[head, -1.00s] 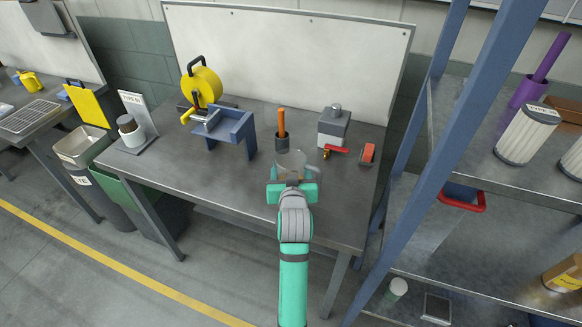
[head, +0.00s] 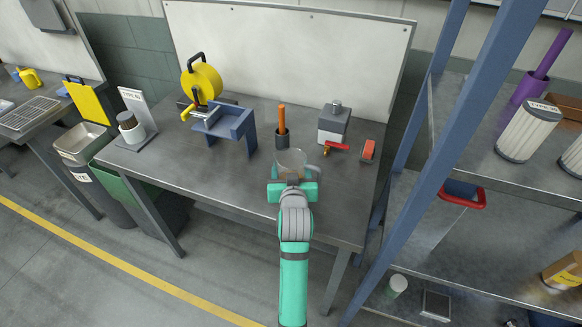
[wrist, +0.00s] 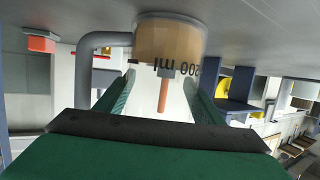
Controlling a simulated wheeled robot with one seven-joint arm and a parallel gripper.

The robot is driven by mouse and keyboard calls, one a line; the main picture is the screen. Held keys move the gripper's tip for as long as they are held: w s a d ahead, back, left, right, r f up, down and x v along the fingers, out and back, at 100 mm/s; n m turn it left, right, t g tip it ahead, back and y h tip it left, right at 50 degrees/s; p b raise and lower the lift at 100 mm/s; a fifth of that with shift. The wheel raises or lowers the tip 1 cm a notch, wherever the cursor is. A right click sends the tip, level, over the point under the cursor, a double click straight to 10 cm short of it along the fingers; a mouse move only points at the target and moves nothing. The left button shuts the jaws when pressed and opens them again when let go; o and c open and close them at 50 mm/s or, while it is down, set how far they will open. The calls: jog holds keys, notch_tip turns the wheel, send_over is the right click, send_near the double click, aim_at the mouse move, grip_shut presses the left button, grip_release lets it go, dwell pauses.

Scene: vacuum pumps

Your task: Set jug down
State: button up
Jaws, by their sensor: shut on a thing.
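The clear jug (head: 291,158) is above or on the front right part of the grey workbench (head: 215,175), with its handle on the right in the head view. My gripper (head: 291,180) is shut on the jug from the front. In the wrist view, which looks upside down, the jug (wrist: 170,42) has amber liquid, a "200 ml" mark and a grey handle at left. Both fingers of my gripper (wrist: 163,105) flank it. The jug looks upright, with its base close to the bench top; I cannot tell if they touch.
A blue vise-like fixture (head: 230,125) stands left. Bare bench lies left of the jug. A blue shelf post (head: 410,160) rises at right.

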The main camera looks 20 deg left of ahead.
jog(key=o, duration=1.5)
jog(key=shift+s, duration=0.1)
jog(key=v, duration=1)
jog(key=shift+s+d+r, duration=0.15)
jog(key=shift+s, duration=0.1)
jog(key=shift+w, duration=0.1)
grip_shut()
jog(key=shift+r, duration=0.1)
